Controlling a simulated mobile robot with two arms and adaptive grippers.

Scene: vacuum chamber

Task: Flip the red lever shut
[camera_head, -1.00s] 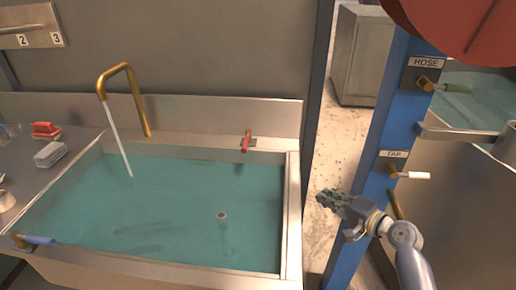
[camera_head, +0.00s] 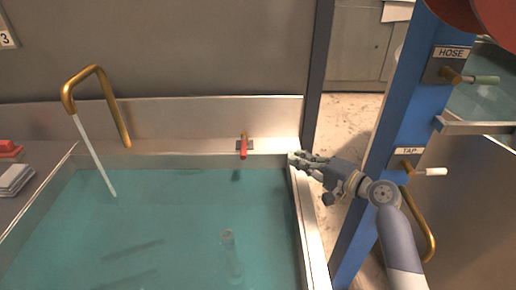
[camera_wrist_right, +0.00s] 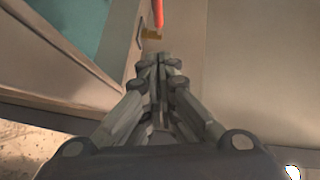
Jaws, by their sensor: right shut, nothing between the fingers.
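The red lever (camera_head: 243,149) is on the back ledge of the sink, on a small brass mount, and its handle points toward the front over the basin. It also shows at the top of the right wrist view (camera_wrist_right: 158,14), just beyond my fingertips. My right gripper (camera_head: 293,158) is shut and empty over the sink's right rim, to the right of the lever and apart from it in the head view. In the right wrist view its fingers (camera_wrist_right: 158,62) are closed together. My left gripper is not in view. Water runs from the brass spout (camera_head: 98,72) into the basin.
A blue post (camera_head: 398,130) with HOSE (camera_head: 482,79) and TAP (camera_head: 432,171) handles stands to the right. A red-topped brush (camera_head: 9,147) and a grey block (camera_head: 15,178) lie at the left.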

